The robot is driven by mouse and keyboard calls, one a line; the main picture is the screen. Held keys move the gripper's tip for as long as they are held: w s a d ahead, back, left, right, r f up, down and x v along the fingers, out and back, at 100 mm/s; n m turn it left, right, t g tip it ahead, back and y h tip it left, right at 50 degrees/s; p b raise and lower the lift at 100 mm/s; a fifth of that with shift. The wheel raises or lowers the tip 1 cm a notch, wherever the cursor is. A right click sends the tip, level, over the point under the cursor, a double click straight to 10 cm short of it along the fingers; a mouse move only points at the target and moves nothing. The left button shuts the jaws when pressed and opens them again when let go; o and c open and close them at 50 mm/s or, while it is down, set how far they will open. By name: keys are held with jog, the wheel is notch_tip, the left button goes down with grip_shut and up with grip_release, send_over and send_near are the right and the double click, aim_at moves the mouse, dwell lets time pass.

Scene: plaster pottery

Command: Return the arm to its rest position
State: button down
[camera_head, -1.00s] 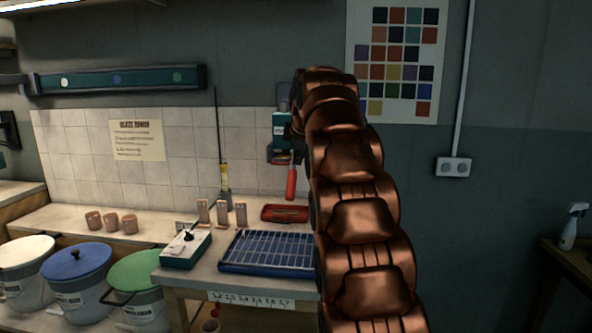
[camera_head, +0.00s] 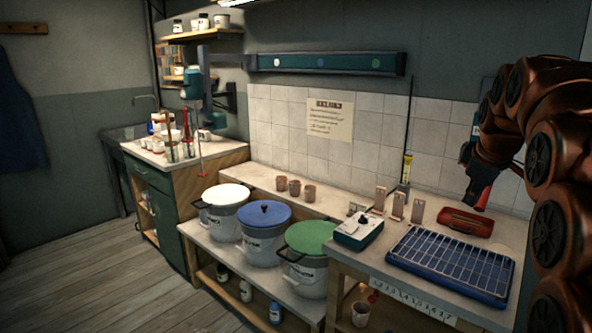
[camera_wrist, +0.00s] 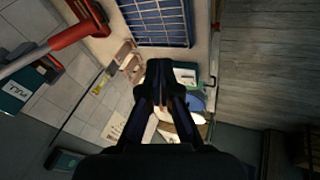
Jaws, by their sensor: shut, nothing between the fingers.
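My gripper (camera_wrist: 161,80) is shut and empty in the wrist view, its two dark fingers together and pointing up the picture. My copper arm (camera_head: 560,150) rises along the right edge of the head view. In the wrist view the worktable with the blue wire-topped tray (camera_wrist: 158,22) lies beyond the fingertips, and I see no contact.
A red-handled tool (camera_head: 484,196) is near my arm; its red part (camera_wrist: 78,33) shows at the wrist view's upper left. The blue tray (camera_head: 455,265), control box (camera_head: 358,232) and red case (camera_head: 466,222) are on the table. Lidded buckets (camera_head: 264,232) stand left. Left floor is clear.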

jog(key=s+a+f+m+g+y+p, duration=0.1)
jog(key=s+a+f+m+g, duration=0.1)
jog(key=s+a+f, duration=0.35)
jog(key=s+a+f+m+g+y+p, duration=0.1)
jog(key=s+a+f+m+p, duration=0.15)
jog(key=s+a, duration=0.6)
jog(key=s+a+f+m+g, duration=0.1)
jog(key=s+f, duration=0.4)
jog(key=s, duration=0.7)
jog(key=s+a+f+m+g+p, duration=0.1)
jog(key=s+a+f+m+g, duration=0.1)
jog(key=s, duration=1)
notch_tip(320, 180, down, 4)
jog(key=shift+a+r+g+p, duration=0.1)
jog(key=shift+a+g+p, duration=0.2)
jog(key=shift+a+g, duration=0.6)
